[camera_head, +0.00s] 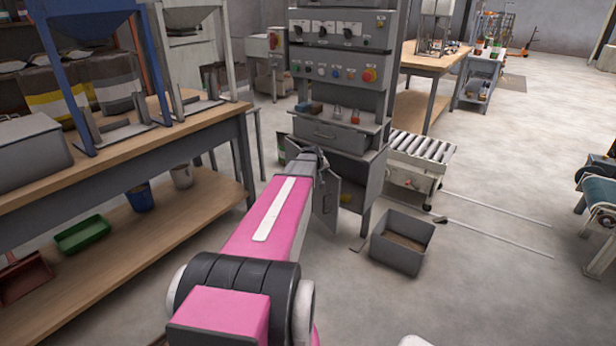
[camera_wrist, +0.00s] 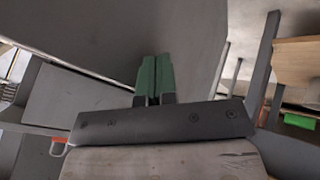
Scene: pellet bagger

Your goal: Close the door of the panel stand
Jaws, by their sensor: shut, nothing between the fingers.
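The grey panel stand (camera_head: 340,85) stands upright at the centre of the head view, with knobs and buttons on its upper front. Its door (camera_head: 327,205) is swung open at the lower left of the stand, and the lower compartment shows open beside it. My pink arm hides part of the door. My gripper (camera_head: 321,158) is at the door's upper part; its fingertips are hard to make out there. In the wrist view the green fingers (camera_wrist: 155,75) are together and empty before a broad grey surface, probably the door. I cannot tell whether they touch it.
A wooden workbench (camera_head: 120,160) with a lower shelf runs along the left. A grey open bin (camera_head: 402,242) stands on the floor right of the stand, and a roller conveyor (camera_head: 420,152) is behind it. Open floor lies to the right.

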